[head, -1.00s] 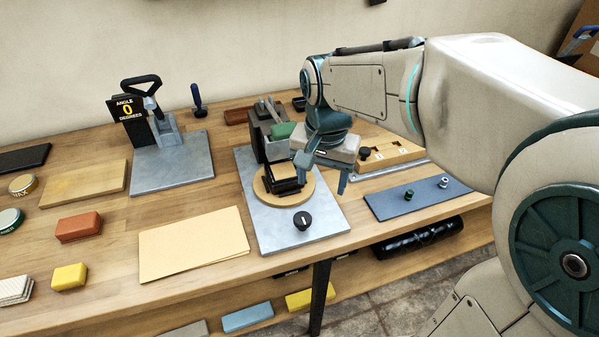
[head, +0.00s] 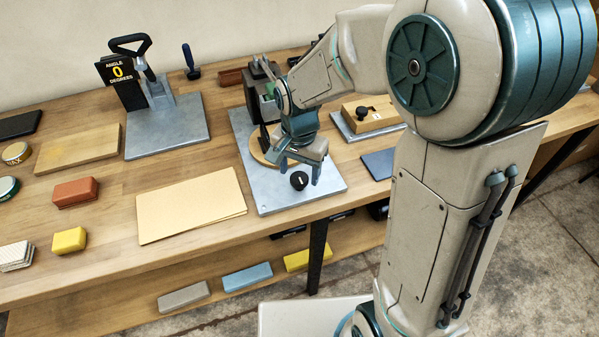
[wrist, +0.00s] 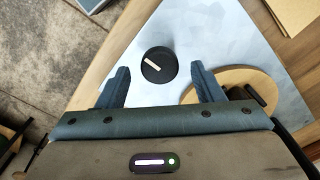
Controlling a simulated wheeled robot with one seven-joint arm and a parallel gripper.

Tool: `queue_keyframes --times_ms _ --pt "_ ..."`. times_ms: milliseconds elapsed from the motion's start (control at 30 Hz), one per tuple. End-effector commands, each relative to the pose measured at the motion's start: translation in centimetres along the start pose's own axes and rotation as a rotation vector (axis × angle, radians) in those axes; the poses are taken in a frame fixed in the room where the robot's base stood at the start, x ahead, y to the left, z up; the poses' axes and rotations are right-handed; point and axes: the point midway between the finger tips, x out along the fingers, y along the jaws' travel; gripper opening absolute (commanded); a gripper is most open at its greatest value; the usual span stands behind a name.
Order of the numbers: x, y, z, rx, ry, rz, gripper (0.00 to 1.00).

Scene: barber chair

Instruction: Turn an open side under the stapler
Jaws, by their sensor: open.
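The stapler (head: 268,104) stands at the back of a grey metal plate (head: 277,204), partly hidden by my arm. A round wooden turntable (head: 256,150) sits in front of it, mostly covered by my gripper in the head view; its edge shows at the right in the wrist view (wrist: 232,82). A black knob (head: 299,181) with a white pointer mark stands on the plate's front part. My gripper (head: 296,175) is open above the plate. In the wrist view the knob (wrist: 158,65) lies ahead, between the lines of the two fingers, not visibly touched.
A press with an angle sign reading 0 (head: 160,105) stands to the left. Cream sheets (head: 190,205) lie left of the plate. A wooden fixture (head: 370,118) and a blue mat (head: 380,163) lie to the right. The table's front edge is close to the plate.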

Motion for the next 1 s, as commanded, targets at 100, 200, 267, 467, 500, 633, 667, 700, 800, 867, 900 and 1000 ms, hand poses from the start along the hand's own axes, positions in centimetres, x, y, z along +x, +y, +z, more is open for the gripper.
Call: queue_keyframes --times_ms 100,200,267,467,500,633,667,700,800,867,900,1000 --pt "1.07 0.03 0.05 -0.001 -0.001 0.001 0.61" --pt "1.43 0.02 0.05 -0.001 -0.001 0.0 0.61" --pt "1.5 0.0 0.04 -0.001 0.0 0.0 0.61" --pt "1.48 0.0 0.04 -0.001 0.0 -0.001 0.61" --pt "1.48 0.0 0.04 -0.001 0.0 0.0 0.5" --pt "1.47 0.0 0.04 -0.001 0.0 -0.001 0.16" --pt "1.46 0.0 0.03 -0.001 0.0 -0.001 0.16" --pt "1.46 -0.01 0.04 -0.001 0.0 -0.001 0.16" --pt "1.45 -0.01 0.03 -0.003 0.0 -0.001 0.17" --pt "1.45 -0.01 0.03 -0.008 0.0 -0.001 0.17" --pt "1.45 -0.01 0.03 -0.015 0.0 -0.001 0.17" --pt "1.45 -0.01 0.03 -0.043 0.0 -0.001 0.17"
